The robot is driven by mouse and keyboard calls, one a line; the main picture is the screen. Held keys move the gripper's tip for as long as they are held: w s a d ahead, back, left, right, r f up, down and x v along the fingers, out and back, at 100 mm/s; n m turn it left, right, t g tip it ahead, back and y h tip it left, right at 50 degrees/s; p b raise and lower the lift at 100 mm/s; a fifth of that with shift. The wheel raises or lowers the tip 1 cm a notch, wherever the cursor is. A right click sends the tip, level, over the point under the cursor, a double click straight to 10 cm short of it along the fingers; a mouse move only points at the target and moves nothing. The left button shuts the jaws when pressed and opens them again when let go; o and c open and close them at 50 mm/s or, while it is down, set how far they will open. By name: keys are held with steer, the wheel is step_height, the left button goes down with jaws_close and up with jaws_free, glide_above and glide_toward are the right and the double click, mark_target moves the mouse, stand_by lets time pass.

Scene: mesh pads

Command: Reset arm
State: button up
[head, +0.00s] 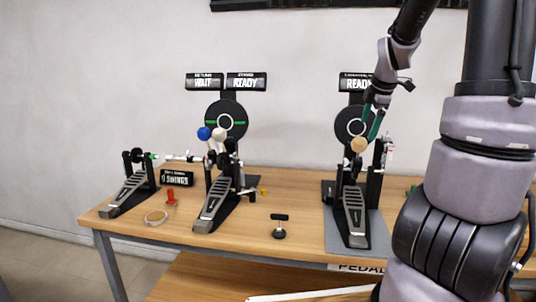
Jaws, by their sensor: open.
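My gripper (375,120) hangs at the right, in front of the right-hand drum pedal (353,215) and its round black pad (350,122). Its fingers are dark and greenish, and I see nothing held between them. A tan beater ball (359,145) is just below and left of the fingertips; I cannot tell whether they touch. My thick grey arm fills the right side and hides that end of the table.
A wooden table (300,249) bears a middle pedal (213,207), a left pedal (130,192), a red piece (171,196), a ring (156,217) and a black T-shaped tool (279,226). Signs (246,82) stand above the pads. The front edge between pedals is mostly clear.

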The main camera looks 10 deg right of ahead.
steer(key=s+a+r+m+t+y, duration=0.1)
steer(key=s+a+r+m, duration=0.3)
steer(key=s+a+m, duration=0.3)
steer(key=s+a+r+m+y, duration=0.1)
steer(key=s+a+r+m, duration=0.3)
steer(key=s+a+m, duration=0.4)
steer(key=s+m, duration=0.5)
steer(key=s, duration=0.3)
steer(key=shift+r+m+t, duration=0.2)
steer(key=shift+m+t, duration=0.1)
steer(key=shift+t, duration=0.1)
steer(key=shift+d, duration=0.15)
